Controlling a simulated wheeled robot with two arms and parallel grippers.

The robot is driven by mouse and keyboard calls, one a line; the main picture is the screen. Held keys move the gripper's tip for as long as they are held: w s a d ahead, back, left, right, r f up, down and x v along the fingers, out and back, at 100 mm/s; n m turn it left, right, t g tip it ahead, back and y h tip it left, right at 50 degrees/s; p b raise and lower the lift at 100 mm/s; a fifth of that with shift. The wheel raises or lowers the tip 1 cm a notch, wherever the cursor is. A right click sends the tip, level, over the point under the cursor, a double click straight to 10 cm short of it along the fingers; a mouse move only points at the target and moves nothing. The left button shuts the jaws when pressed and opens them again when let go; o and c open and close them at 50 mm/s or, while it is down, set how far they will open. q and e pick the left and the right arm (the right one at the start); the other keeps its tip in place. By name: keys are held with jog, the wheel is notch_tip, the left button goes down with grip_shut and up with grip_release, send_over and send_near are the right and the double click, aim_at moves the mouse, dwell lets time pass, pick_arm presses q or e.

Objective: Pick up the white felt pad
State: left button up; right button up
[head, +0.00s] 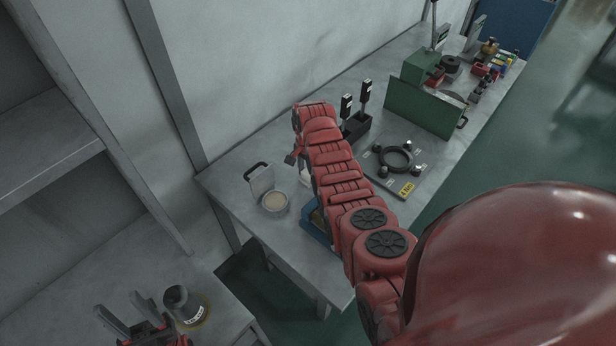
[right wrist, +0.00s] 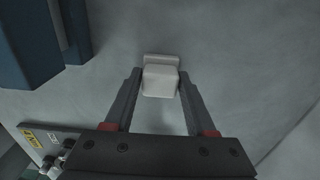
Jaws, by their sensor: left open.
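The white felt pad (right wrist: 160,80) shows in the right wrist view as a small pale block with a wider part at its far edge. My right gripper (right wrist: 160,84) is open, with its two fingertips on either side of the pad and a narrow gap visible at each side. In the head view my right arm covers most of this spot, and only a pale bit of what looks like the pad (head: 306,176) shows beside it. My left gripper (head: 121,307) is open and empty at the lower left, beside a dark labelled jar.
The dark jar (head: 184,305) stands on the lower-left surface. A round tub (head: 275,203) and a blue tray (head: 314,228) are near my right arm. A plate with a black ring (head: 397,158), a dark holder (head: 357,128) and a green panel (head: 421,103) stand farther along the bench.

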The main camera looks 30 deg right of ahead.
aim_at(308, 172)
jog(key=c, duration=0.6)
jog(key=shift+r, duration=0.15)
jog(key=shift+c, duration=0.2)
jog(key=shift+r+b, duration=0.35)
jog(key=shift+r, duration=0.2)
notch_tip(308, 172, up, 6)
jog(key=shift+w+r+b, duration=0.1)
jog(key=shift+r+b, duration=0.15)
jog(key=shift+b, duration=0.75)
jog(key=shift+r+p, duration=0.8)
jog(key=shift+p, duration=0.25)
jog(key=shift+r+p, duration=0.3)
jog(key=shift+r, duration=0.05)
jog(key=shift+f, duration=0.1)
